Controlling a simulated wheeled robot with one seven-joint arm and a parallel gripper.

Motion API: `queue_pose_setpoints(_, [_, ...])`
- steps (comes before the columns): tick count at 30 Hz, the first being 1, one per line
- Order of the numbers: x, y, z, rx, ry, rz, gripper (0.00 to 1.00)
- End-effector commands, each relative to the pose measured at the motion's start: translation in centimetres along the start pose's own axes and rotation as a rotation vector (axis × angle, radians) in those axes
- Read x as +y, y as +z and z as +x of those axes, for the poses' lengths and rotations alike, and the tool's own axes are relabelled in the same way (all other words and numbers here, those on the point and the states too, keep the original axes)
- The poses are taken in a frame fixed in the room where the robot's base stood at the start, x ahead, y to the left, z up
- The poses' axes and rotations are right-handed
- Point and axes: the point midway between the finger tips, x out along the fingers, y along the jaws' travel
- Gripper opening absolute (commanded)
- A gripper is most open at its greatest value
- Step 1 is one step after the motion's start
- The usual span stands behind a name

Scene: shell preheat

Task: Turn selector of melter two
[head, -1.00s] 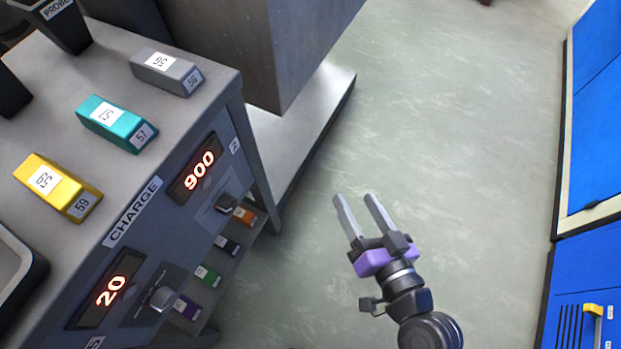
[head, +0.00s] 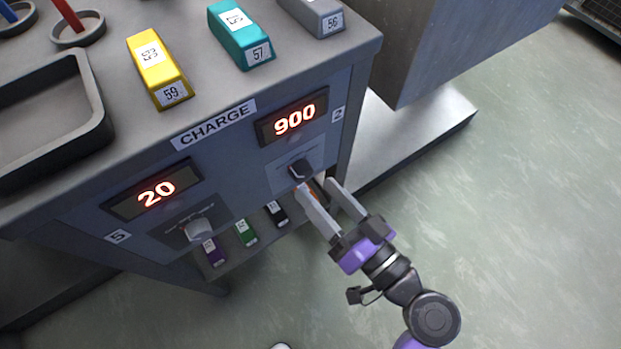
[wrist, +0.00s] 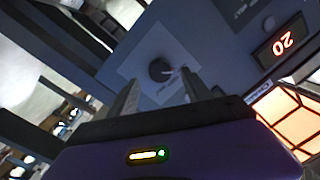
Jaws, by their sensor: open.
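The selector of melter two is a dark knob (head: 300,169) on the cabinet front, below a red display (head: 294,119) reading 900 with a label 2 (head: 338,114) beside it. In the wrist view the dark knob (wrist: 160,70) faces me on a lighter plate, ahead of and between my fingers. My gripper (head: 318,187) is open and empty, its fingertips just below and right of the knob in the head view. It also shows in the wrist view (wrist: 160,88). I cannot tell whether a finger touches the knob.
A second, paler knob (head: 199,229) sits under a display (head: 155,190) reading 20. Yellow (head: 157,68), teal (head: 240,34) and grey (head: 314,14) blocks and a dark tray (head: 100,120) stand on top. Small coloured blocks lie on a low shelf. Open floor lies to the right.

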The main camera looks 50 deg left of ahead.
Motion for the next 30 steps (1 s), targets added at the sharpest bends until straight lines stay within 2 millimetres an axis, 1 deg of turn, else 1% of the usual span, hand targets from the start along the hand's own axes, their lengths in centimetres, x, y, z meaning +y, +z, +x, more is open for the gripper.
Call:
queue_pose_setpoints(1, [0.0, 0.1, 0.9, 0.0, -0.002, -0.002, 0.58])
queue_pose_setpoints(3, [0.0, 0.1, 1.8, 0.0, -0.002, -0.001, 0.58])
queue_pose_setpoints(7, [0.1, 0.1, 3.1, 0.0, 0.001, -0.001, 0.58])
queue_pose_setpoints(12, [0.1, 0.0, 3.7, 0.001, 0.002, 0.001, 0.58])
queue_pose_setpoints(18, [0.0, 0.0, 3.7, 0.001, 0.003, 0.001, 0.58])
queue_pose_setpoints(19, [0.0, 0.0, 3.7, 0.001, 0.003, 0.001, 0.54])
queue_pose_setpoints(20, [0.0, 0.0, 3.7, 0.001, 0.003, 0.001, 0.48])
queue_pose_setpoints(24, [0.1, 0.0, 3.7, 0.001, 0.003, 0.001, 0.21])
queue_pose_setpoints(26, [0.0, 0.0, 3.7, 0.001, 0.003, 0.001, 0.09])
queue_pose_setpoints(27, [0.1, 0.0, 3.7, 0.001, 0.003, 0.001, 0.01])
queue_pose_setpoints(30, [0.1, 0.0, 3.7, 0.001, 0.003, 0.001, 0.0])
